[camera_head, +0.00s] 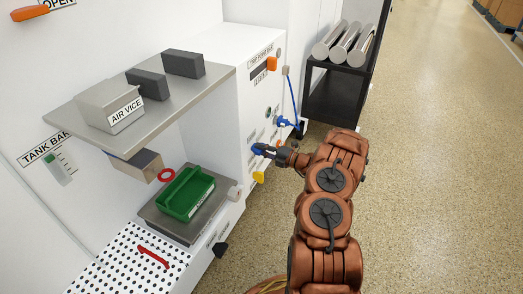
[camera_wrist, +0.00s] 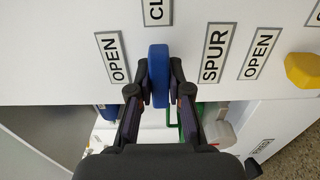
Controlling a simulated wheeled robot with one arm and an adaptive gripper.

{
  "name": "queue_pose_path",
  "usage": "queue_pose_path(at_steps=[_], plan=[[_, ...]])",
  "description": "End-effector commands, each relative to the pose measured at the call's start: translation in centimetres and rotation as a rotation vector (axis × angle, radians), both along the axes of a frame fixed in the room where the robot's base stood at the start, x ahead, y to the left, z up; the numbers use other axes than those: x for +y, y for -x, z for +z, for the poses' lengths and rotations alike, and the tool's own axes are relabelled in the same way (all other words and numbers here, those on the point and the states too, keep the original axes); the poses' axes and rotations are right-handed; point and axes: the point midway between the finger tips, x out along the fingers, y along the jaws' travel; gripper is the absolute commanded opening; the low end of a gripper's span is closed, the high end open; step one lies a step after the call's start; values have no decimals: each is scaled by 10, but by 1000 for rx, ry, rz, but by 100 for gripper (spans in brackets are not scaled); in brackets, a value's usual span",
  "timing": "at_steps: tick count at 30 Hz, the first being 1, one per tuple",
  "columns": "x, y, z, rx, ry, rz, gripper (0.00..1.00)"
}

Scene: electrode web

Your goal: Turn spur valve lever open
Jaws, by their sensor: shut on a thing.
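The blue spur valve lever (camera_wrist: 158,73) is upright in the wrist view, between an OPEN label (camera_wrist: 112,57) on its left and the SPUR label (camera_wrist: 216,53) on its right. Its upper end points toward a label cut off at the top edge that begins with "CL" (camera_wrist: 157,10). My gripper (camera_wrist: 159,90) is shut on the lever, one finger on each side. In the head view, my gripper (camera_head: 272,152) reaches the front of the white cabinet (camera_head: 255,90), with the blue lever (camera_head: 258,148) at its fingertips. The lever's pivot is hidden.
A yellow lever (camera_wrist: 303,70) with its own OPEN label (camera_wrist: 258,53) is close on the right; it also shows in the head view (camera_head: 258,177). Another blue fitting with a hose (camera_head: 284,123) is above. A green bin (camera_head: 186,193) stands left. A black cart (camera_head: 335,95) stands behind.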

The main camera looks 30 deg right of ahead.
Motion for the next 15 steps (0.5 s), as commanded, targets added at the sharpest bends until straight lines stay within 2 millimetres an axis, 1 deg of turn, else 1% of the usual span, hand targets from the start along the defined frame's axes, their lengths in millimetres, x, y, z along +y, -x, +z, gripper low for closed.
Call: queue_pose_path(at_steps=[1,2,3,15], plan=[[0,0,0,0,0,0,4],[0,0,0,0,0,0,1],[0,0,0,0,0,0,0],[0,0,0,-13,22,0,0]])
